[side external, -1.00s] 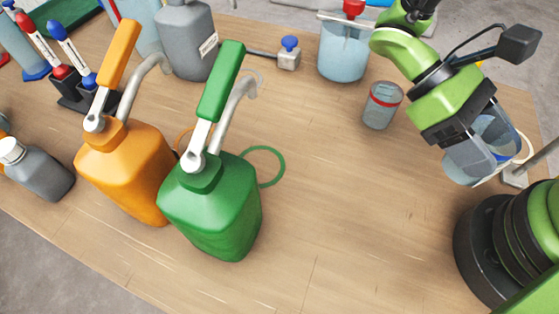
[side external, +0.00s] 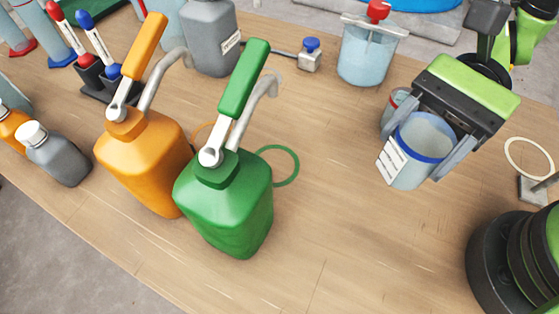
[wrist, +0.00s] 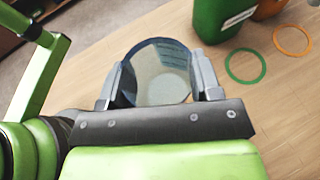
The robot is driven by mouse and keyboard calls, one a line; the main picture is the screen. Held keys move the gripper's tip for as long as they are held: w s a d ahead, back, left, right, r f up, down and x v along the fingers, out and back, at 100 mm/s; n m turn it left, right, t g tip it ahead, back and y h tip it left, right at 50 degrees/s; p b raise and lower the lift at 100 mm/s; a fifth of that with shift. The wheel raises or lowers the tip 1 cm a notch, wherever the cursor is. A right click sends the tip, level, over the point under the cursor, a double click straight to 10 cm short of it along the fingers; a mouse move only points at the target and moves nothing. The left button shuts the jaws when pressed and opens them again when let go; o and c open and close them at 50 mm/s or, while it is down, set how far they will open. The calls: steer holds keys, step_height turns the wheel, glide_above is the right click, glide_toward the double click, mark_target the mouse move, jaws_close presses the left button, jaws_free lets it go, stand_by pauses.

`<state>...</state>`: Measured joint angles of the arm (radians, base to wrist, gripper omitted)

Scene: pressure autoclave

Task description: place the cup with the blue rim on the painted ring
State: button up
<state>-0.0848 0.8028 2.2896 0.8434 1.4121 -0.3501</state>
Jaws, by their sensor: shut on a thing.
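The blue-rimmed cup (side external: 411,176) is clear, with a white label, and sits between the fingers of my gripper (side external: 422,163). My gripper is shut on its sides. In the wrist view the cup (wrist: 160,75) also shows between both fingers. It looks held above the table, but its exact height is hard to tell. A green painted ring (side external: 296,168) lies flat on the table, left of the cup and behind the green jug. An orange ring (side external: 195,130) is mostly hidden by the jugs. Both rings, green (wrist: 230,72) and orange (wrist: 278,50), show fully in the wrist view.
A red-banded cup (side external: 396,98) stands just behind the held cup, partly hidden. The green jug (side external: 225,215) and orange jug (side external: 140,160) stand left of the green ring. A blue-capped bottle (side external: 310,58) and a tank (side external: 366,58) stand behind. The table's middle is clear.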

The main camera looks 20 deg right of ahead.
step_height(320, 180, down, 7)
steer(key=shift+f, duration=0.2)
steer(key=shift+w+a+f, duration=0.15)
steer(key=shift+f, duration=0.15)
steer(key=w+a, duration=1.2)
steer(key=shift+w+a, duration=0.1)
steer(key=shift+w+a+f, duration=0.1)
steer(key=shift+a+f, duration=0.05)
steer(key=shift+f, duration=1.6)
steer(key=shift+f, duration=0.1)
steer(key=o, duration=0.9)
